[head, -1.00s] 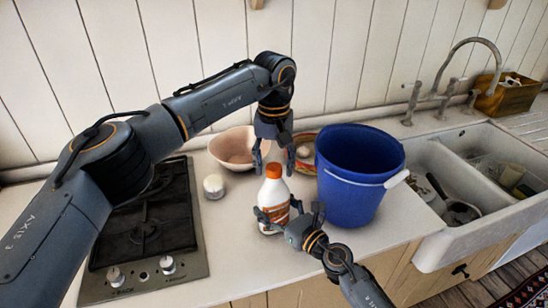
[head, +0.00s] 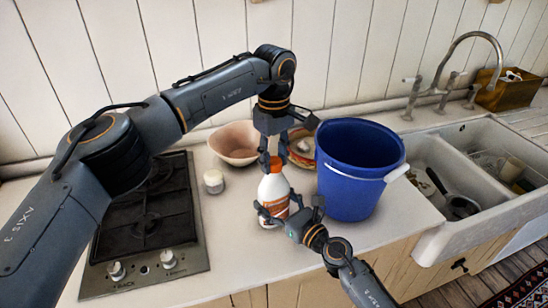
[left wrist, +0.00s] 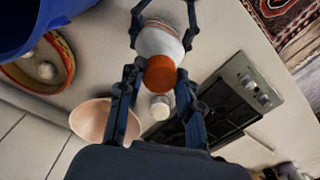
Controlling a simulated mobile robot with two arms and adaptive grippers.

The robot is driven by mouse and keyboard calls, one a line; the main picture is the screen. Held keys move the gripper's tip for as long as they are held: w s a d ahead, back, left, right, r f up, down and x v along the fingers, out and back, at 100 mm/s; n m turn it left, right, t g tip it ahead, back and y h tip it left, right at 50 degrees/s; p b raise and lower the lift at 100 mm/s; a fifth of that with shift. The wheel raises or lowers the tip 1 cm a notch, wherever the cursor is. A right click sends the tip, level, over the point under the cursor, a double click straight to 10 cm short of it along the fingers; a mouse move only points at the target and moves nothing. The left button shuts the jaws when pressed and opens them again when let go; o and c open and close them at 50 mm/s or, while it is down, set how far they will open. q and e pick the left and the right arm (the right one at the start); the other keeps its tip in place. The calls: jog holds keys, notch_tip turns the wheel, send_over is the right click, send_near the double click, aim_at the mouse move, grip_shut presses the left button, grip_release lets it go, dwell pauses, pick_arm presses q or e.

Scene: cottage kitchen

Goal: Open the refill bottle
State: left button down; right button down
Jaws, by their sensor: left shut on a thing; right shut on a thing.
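The refill bottle (head: 272,187) is white with an orange label and stands upright on the counter. Its orange cap (left wrist: 160,75) shows clearly in the left wrist view; in the head view the fingers mostly cover it. My left gripper (head: 273,163) comes from above and is shut on the cap, one finger on each side. My right gripper (head: 276,207) is shut on the bottle's body from the front, below the shoulder. Its fingers also show around the bottle in the left wrist view (left wrist: 165,28).
A blue bucket (head: 350,180) stands close right of the bottle. Behind are a pinkish bowl (head: 234,143) and a patterned dish (head: 302,150), partly hidden. A small white jar (head: 213,181) and the hob (head: 145,225) are left. The sink (head: 480,190) is far right.

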pick_arm(q)
jog(key=n, duration=0.6)
pick_arm(e)
jog(key=shift+f, duration=0.1)
pick_arm(q)
jog(key=n, duration=0.8)
jog(key=shift+n, duration=0.3)
jog(key=n, duration=1.2)
jog(key=shift+r, duration=0.1)
jog(key=n, duration=0.4)
jog(key=shift+n, duration=0.3)
jog(key=n, duration=1.4)
